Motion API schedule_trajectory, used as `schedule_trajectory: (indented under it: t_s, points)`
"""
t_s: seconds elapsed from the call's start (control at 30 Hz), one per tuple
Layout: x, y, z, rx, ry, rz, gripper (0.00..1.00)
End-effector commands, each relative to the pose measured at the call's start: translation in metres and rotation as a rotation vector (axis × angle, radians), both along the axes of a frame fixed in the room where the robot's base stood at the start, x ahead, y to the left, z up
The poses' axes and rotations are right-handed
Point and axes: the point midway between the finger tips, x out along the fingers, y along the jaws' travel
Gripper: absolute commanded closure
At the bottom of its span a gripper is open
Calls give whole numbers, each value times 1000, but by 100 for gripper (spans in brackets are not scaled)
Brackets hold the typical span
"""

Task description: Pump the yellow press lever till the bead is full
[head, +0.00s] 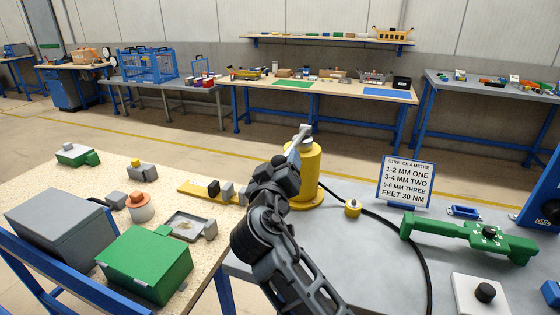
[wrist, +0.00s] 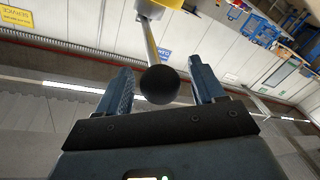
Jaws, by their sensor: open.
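The yellow press (head: 308,172) is an upright yellow cylinder on the grey bench, partly hidden behind my arm in the head view. In the wrist view, its lever shows as a metal rod (wrist: 151,42) running from a yellow part (wrist: 172,4) to a black ball knob (wrist: 159,85). My gripper (wrist: 161,72) is open, with one finger on each side of the knob. Clear gaps show between the knob and both fingers. In the head view my arm reaches up to the press and hides the knob. I cannot make out a bead in either view.
A black hose (head: 425,255) curves across the grey bench. A small yellow part (head: 353,208), a sign (head: 408,182) and a green fixture (head: 470,236) stand to the right. A green box (head: 146,262) and a grey box (head: 57,226) sit on the left table.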

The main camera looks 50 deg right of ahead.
Motion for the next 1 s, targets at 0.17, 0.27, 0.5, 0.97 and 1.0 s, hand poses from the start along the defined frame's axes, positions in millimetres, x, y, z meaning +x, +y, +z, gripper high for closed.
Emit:
schedule_trajectory:
  t_s: [0.17, 0.27, 0.5, 0.97, 1.0]
  points:
    - [2, -3, 0, 0, 0, 1, 32]
    - [2, -3, 0, 0, 0, 1, 32]
    - [2, -3, 0, -1, 0, 1, 51]
    - [2, -2, 0, 0, 0, 1, 95]
    - [2, -2, 0, 0, 0, 1, 99]
